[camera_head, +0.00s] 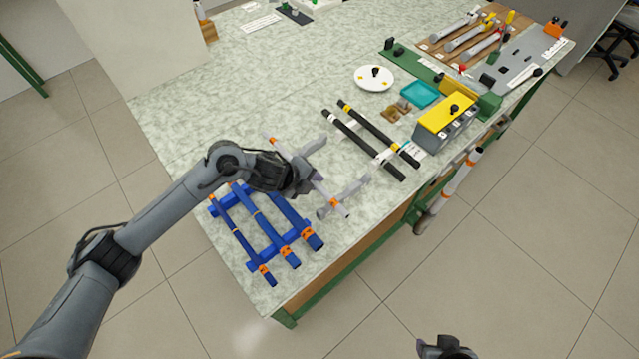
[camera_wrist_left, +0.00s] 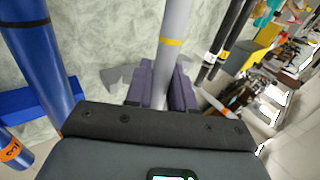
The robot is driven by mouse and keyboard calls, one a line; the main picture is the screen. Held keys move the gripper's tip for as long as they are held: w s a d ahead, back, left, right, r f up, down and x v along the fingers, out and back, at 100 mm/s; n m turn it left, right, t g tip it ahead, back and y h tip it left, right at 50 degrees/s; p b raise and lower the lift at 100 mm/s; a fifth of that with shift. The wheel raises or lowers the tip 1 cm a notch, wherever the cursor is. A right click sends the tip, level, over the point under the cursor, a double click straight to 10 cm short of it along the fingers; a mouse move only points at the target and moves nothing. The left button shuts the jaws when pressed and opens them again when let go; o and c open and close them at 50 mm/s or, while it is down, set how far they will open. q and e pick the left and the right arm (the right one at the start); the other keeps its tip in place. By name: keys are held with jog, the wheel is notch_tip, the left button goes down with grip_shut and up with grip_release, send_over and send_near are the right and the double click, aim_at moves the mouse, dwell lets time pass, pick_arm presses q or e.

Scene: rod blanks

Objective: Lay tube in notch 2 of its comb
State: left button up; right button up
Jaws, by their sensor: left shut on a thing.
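A long light grey tube (camera_head: 326,192) with orange bands near its ends is in my left gripper (camera_head: 312,181). In the left wrist view, the same tube (camera_wrist_left: 176,35) has a yellow band and passes between the purple fingers (camera_wrist_left: 165,88), which are shut on it. A light grey comb with two bars (camera_head: 350,191) lies on the bench beneath the tube. The tube runs across both bars; whether it rests in a notch or hangs just above is unclear, and my gripper hides the middle. My right gripper (camera_head: 446,347) shows only partly at the bottom edge.
Three blue tubes (camera_head: 243,240) lie on a blue comb (camera_head: 258,264) left of the grey comb. Two black rods (camera_head: 372,130) lie to its right. A yellow-topped grey block (camera_head: 448,113), teal tray (camera_head: 420,94) and white disc (camera_head: 375,85) stand further back. The bench's front edge is close.

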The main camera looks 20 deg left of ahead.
pick_arm(q)
jog(key=shift+w+d, duration=0.1)
jog(key=shift+d, duration=0.3)
jog(key=shift+a, duration=0.3)
jog(key=shift+r, duration=0.1)
pick_arm(e)
jog(key=shift+d+r, duration=0.15)
pick_arm(q)
jog(key=shift+d, duration=0.1)
pick_arm(e)
jog(key=shift+r, duration=0.1)
pick_arm(q)
jog(key=shift+p, duration=0.35)
notch_tip(320, 180, down, 2)
jog(key=shift+b, duration=0.85)
notch_tip(320, 180, down, 3)
jog(key=shift+f+b, duration=0.2)
jog(key=shift+b, duration=1.05)
jog(key=shift+f, duration=0.25)
pick_arm(e)
notch_tip(320, 180, down, 4)
jog(key=shift+f, duration=0.1)
